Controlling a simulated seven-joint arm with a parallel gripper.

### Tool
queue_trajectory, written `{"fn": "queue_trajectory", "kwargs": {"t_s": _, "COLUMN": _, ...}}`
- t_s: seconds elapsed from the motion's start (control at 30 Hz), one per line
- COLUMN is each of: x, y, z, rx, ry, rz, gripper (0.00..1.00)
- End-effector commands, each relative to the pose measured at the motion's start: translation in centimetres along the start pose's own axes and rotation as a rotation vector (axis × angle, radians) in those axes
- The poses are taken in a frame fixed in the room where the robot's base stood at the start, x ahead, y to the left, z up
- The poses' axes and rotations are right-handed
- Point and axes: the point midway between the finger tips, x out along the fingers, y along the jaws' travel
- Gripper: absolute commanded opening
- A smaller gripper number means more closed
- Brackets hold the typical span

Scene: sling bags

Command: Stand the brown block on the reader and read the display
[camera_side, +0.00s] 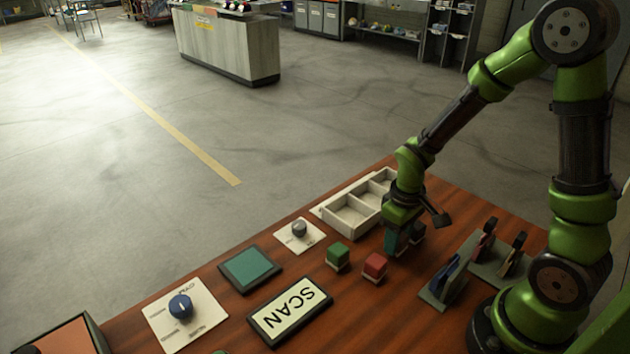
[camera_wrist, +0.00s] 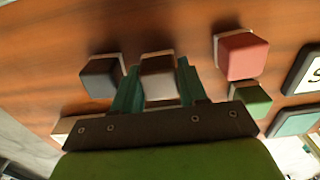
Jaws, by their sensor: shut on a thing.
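The brown block (camera_wrist: 158,83), with a pale edge at its far side, sits between the two teal fingers of my gripper (camera_wrist: 157,90) in the wrist view. The fingers are shut on it. In the side view my gripper (camera_side: 397,244) is low over the table, right of the red block, and its fingers hide the brown block. Whether the block touches the table is unclear. The reader, a plate marked SCAN (camera_side: 290,309), lies at the front with nothing on it. The display (camera_side: 250,268), a teal screen in a dark frame, shows no readable text.
A dark block (camera_wrist: 101,77) stands just left of the held block in the wrist view. A red block (camera_side: 375,265) and a green block (camera_side: 337,256) stand between my gripper and the reader.

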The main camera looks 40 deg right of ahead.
Motion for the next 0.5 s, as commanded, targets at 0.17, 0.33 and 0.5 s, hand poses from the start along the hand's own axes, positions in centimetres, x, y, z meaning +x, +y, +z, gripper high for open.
{"fn": "queue_trajectory", "kwargs": {"t_s": 0.17, "x": -3.3, "y": 0.0, "z": -0.2, "rx": 0.0, "ry": 0.011, "rz": 0.002, "gripper": 0.12}}
{"fn": "queue_trajectory", "kwargs": {"t_s": 0.33, "x": -6.7, "y": 0.0, "z": -0.1, "rx": 0.001, "ry": 0.008, "rz": 0.001, "gripper": 0.12}}
{"fn": "queue_trajectory", "kwargs": {"t_s": 0.5, "x": -8.8, "y": -0.5, "z": -0.1, "rx": -0.017, "ry": 0.004, "rz": 0.001, "gripper": 0.12}}
